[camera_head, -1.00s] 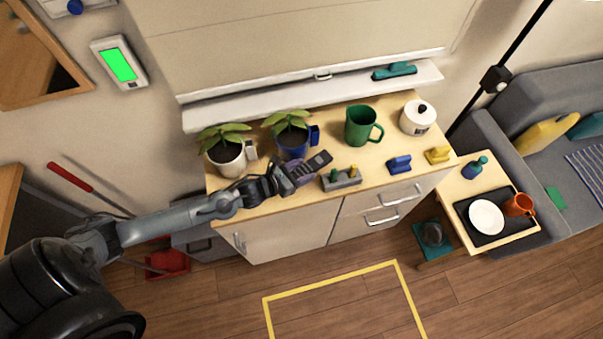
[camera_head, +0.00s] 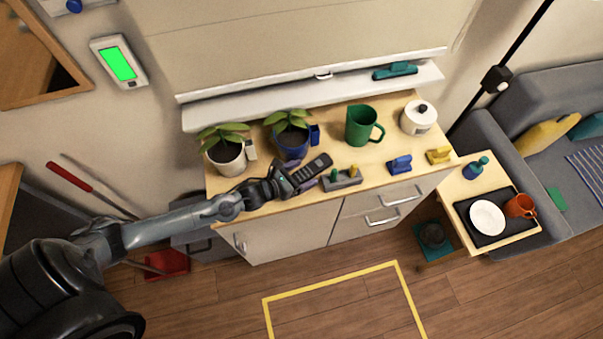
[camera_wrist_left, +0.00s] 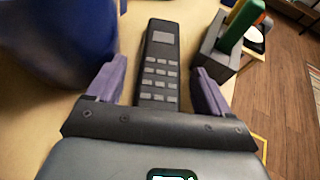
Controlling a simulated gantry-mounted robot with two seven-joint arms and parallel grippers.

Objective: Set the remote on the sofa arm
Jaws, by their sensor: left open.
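The dark remote (camera_head: 311,170) with grey buttons is at the front of the wooden cabinet top, in front of the blue plant pot. In the left wrist view the remote (camera_wrist_left: 159,70) lies lengthwise between the purple fingers. My left gripper (camera_head: 297,182) is open around the remote's near end. In the left wrist view a gap shows on each side between the gripper (camera_wrist_left: 161,82) and the remote. The grey sofa arm (camera_head: 499,142) is at the right, beyond the side table. My right gripper is not in view.
A grey block with coloured pegs (camera_head: 342,178) stands close right of the remote. The blue pot (camera_head: 292,142) is close behind. A green mug (camera_head: 362,126) and white jar (camera_head: 418,117) stand farther right. A side table (camera_head: 463,189) with a tray is beside the sofa.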

